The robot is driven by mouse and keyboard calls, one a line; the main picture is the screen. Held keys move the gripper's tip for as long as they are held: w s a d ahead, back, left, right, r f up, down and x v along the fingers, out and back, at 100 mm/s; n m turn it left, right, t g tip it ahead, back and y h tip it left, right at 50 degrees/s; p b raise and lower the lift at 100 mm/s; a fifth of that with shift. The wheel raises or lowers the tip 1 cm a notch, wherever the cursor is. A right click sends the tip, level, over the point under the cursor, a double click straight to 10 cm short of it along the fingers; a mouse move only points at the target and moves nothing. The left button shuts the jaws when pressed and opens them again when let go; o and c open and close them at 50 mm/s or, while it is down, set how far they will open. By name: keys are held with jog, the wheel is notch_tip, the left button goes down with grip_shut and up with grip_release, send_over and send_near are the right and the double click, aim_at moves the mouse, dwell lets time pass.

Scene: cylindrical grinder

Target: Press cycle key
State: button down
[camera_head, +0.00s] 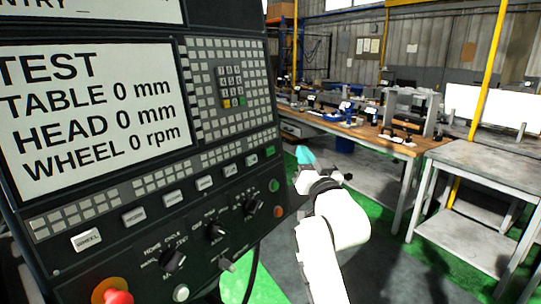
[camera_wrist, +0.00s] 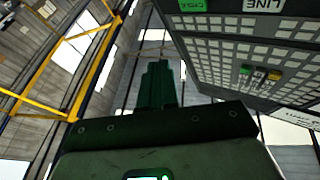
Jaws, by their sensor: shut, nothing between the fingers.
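The control panel (camera_head: 150,215) fills the left of the head view. Its row of labelled keys ends at the right in a green key (camera_head: 270,151), which is the cycle key by its look. In the wrist view the panel appears at upper right, and the green key (camera_wrist: 193,5), lettered and partly cut off, is at the top edge beside a white key marked LINE (camera_wrist: 249,5). My gripper (camera_head: 304,155) has teal fingers and is just right of the panel's right edge, apart from the key. Its closed, empty fingers (camera_wrist: 158,78) show in the wrist view.
The screen (camera_head: 90,115) reads TEST, with table, head and wheel at 0. Below the keys are rotary knobs (camera_head: 217,231), a round green button (camera_head: 274,186) and a red button (camera_head: 118,297). A wooden workbench (camera_head: 400,150) and metal table (camera_head: 485,158) stand behind, at right.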

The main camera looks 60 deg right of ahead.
aim_at(269, 151)
jog(key=w+d+f+b, duration=0.1)
jog(key=w+b, duration=0.2)
jog(key=w, duration=0.3)
jog(key=shift+w, duration=0.15)
jog(key=shift+w+f, duration=0.1)
dwell(1.9)
jog(key=shift+w+b, duration=0.3)
jog(key=shift+b, duration=0.05)
jog(key=shift+w+d+f, duration=0.1)
jog(key=shift+w+d, duration=0.05)
jog(key=shift+w, duration=0.25)
dwell(0.7)
jog(key=shift+s, duration=0.15)
jog(key=shift+s+p, duration=0.3)
jog(key=shift+s, duration=0.4)
jog(key=shift+r, duration=0.2)
